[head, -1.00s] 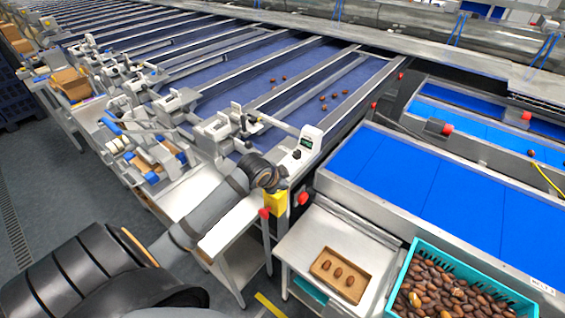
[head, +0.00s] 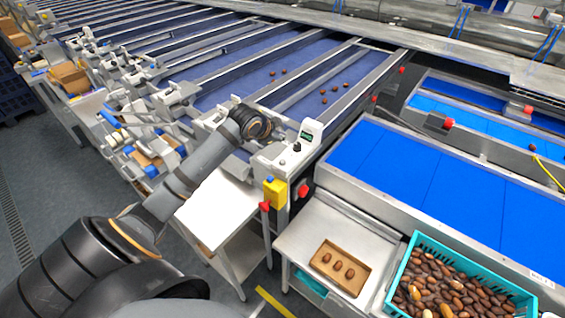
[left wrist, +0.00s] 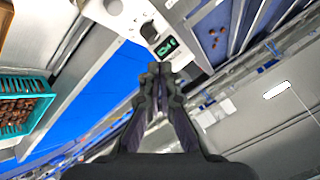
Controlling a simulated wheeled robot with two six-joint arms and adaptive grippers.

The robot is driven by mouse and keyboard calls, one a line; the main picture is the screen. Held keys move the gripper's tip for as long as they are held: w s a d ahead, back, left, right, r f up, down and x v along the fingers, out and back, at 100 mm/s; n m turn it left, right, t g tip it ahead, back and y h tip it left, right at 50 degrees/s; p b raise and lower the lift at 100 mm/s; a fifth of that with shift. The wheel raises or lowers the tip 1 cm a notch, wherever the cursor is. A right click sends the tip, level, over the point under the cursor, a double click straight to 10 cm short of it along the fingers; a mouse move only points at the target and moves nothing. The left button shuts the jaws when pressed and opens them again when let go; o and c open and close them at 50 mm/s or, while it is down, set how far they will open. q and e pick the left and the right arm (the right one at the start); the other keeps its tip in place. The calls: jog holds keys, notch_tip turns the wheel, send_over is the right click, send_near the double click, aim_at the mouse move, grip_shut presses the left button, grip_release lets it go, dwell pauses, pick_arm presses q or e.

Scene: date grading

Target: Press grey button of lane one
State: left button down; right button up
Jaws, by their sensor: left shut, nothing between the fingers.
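The lane end post (head: 308,133) nearest my left arm carries a white control box with a green display, a black knob (head: 297,147) and a small grey button (head: 284,161) below it. My left gripper (head: 256,126) is left of this box in the head view; its fingertips are hard to make out there. In the left wrist view the shut, empty fingers (left wrist: 160,69) point at the panel, close to the display (left wrist: 167,47) in the picture. The black knob (left wrist: 148,32) lies beyond, and the grey button (left wrist: 114,7) is at the top edge. I see no contact with the button.
A yellow box (head: 275,192) and red emergency buttons (head: 303,191) sit on the post's front. A cardboard tray with a few dates (head: 338,260) and a teal crate (head: 412,262) full of dates stand at right. Blue belts (head: 400,165) lie beyond.

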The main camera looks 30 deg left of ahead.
aim_at(281, 162)
pick_arm(q)
notch_tip(281, 162, down, 7)
jog(key=b, duration=0.5)
jog(key=shift+f+b, duration=0.15)
jog(key=shift+b, duration=0.15)
jog(key=shift+f, duration=0.35)
jog(key=shift+f, duration=0.1)
dwell(0.5)
jog(key=shift+f, duration=0.3)
jog(key=shift+f, duration=0.5)
dwell(0.5)
dwell(0.4)
jog(key=shift+r+p, duration=0.8)
jog(key=shift+r, duration=0.1)
